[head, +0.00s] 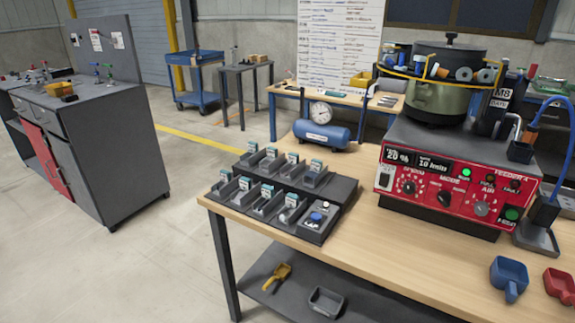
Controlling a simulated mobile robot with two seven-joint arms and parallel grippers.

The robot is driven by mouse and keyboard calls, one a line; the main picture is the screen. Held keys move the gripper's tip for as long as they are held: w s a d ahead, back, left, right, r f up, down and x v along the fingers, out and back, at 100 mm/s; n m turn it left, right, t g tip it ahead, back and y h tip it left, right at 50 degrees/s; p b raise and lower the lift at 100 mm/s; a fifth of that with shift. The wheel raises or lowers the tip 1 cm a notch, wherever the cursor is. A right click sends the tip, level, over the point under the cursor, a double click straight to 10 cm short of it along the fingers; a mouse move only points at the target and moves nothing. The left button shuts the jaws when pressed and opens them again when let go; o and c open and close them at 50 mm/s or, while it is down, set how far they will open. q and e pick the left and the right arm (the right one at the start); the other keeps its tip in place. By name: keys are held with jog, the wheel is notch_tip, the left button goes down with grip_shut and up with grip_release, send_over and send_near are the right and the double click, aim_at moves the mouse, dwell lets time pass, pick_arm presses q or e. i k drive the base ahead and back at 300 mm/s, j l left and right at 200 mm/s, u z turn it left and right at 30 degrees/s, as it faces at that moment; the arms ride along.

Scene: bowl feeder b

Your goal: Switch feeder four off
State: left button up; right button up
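Feeder four is a grey box with a red front panel (455,190), labelled "FEEDER 4", on the right side of the wooden bench. A green bowl (437,98) stands on top of it. The display (418,162) reads 20 % and 10 with a small unit. A green lamp (466,172) beside it looks lit. I cannot read the button's label clearly. Neither gripper is in view.
A dark rack (335,190) with small bins stands left of the feeder on the wooden bench (375,237). A blue air tank (322,134) stands behind it. Blue (509,275) and red (560,284) scoops lie at front right. The bench in front of the panel is mostly clear.

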aim_at(383, 178)
jog(key=i+j+z, duration=0.75)
jog(key=j, duration=0.3)
jog(key=i+j+z, duration=0.25)
jog(key=j, duration=0.15)
